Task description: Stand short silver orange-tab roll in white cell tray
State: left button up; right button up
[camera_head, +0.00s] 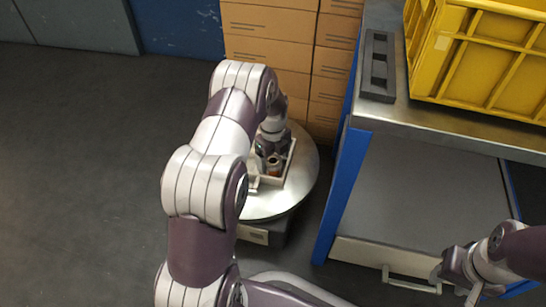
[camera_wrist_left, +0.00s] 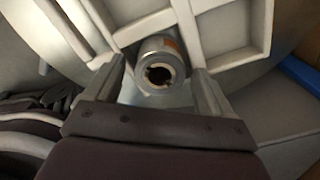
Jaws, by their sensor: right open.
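The white cell tray (camera_head: 269,181) rests on a round silver turntable; its pale dividers also show in the left wrist view (camera_wrist_left: 229,57). The short silver roll (camera_wrist_left: 155,54) with an orange tab (camera_wrist_left: 171,45) points its open end at the wrist camera. It also shows small in the head view (camera_head: 274,162), at the tray. My left gripper (camera_wrist_left: 158,75) has one finger on each side of the roll, with narrow gaps visible. The roll's lower end is hidden, so I cannot tell how it rests in the cell. My right gripper (camera_head: 459,281) is open and empty at the lower right.
The turntable (camera_head: 306,178) stands beside stacked cardboard boxes (camera_head: 270,35). A blue-legged metal bench (camera_head: 400,115) to the right holds a yellow crate (camera_head: 485,60) and a dark slotted block (camera_head: 377,65). The floor at left is clear.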

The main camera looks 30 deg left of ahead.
pick_arm(q)
jog(key=shift+r, duration=0.35)
notch_tip(320, 180, up, 13)
jog(key=d+n+p, duration=0.1)
jog(key=p, duration=0.8)
jog(key=s+d+r+n, duration=0.4)
jog(key=s+d+n, duration=0.1)
jog(key=s+n, duration=0.5)
jog(key=s+d+r+n+t, duration=0.1)
jog(key=s+d+r+n, duration=0.4)
jog(key=s+n, duration=0.5)
jog(key=shift+d+n, duration=0.4)
jog(key=shift+d, duration=0.15)
